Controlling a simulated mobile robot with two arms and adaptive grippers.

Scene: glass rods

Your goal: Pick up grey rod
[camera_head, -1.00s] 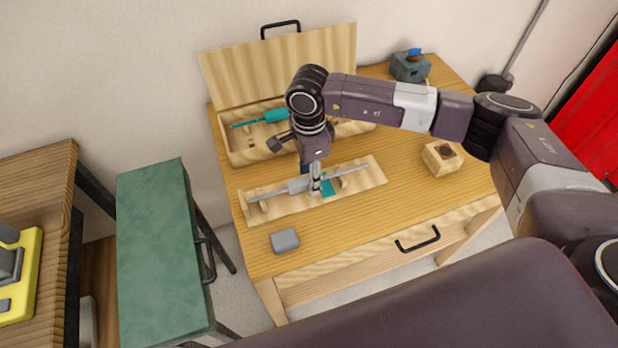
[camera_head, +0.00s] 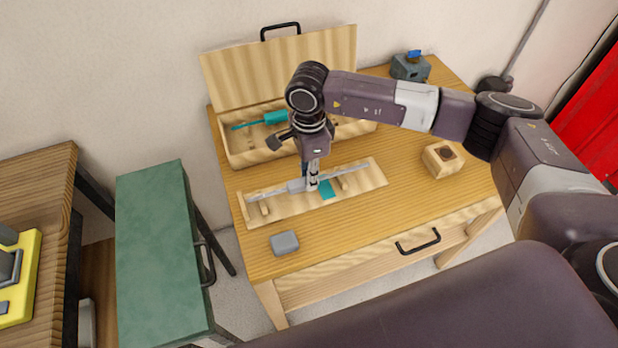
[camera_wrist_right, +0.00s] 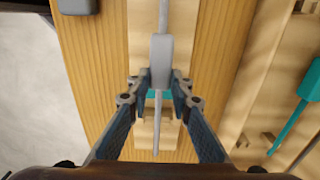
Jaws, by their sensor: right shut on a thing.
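The grey rod (camera_head: 268,191) has a thicker light grey middle and thin ends, and lies along the wooden rack (camera_head: 370,182) on the table. My right gripper (camera_head: 312,186) comes down from above and is shut on the rod near its thick middle part. In the right wrist view the rod (camera_wrist_right: 161,62) runs lengthwise between the fingertips (camera_wrist_right: 160,85), which touch the thick part's sides. I cannot tell whether the rod is clear of the rack's supports. A teal piece (camera_head: 327,189) shows on the rack beside the gripper. My left gripper is out of view.
An open wooden box (camera_head: 236,155) behind the rack holds a teal-handled tool (camera_head: 275,117). A small grey block (camera_head: 284,242) lies in front. A wooden block with a hole (camera_head: 443,158) and a grey holder (camera_head: 410,66) stand right. The table's front right is clear.

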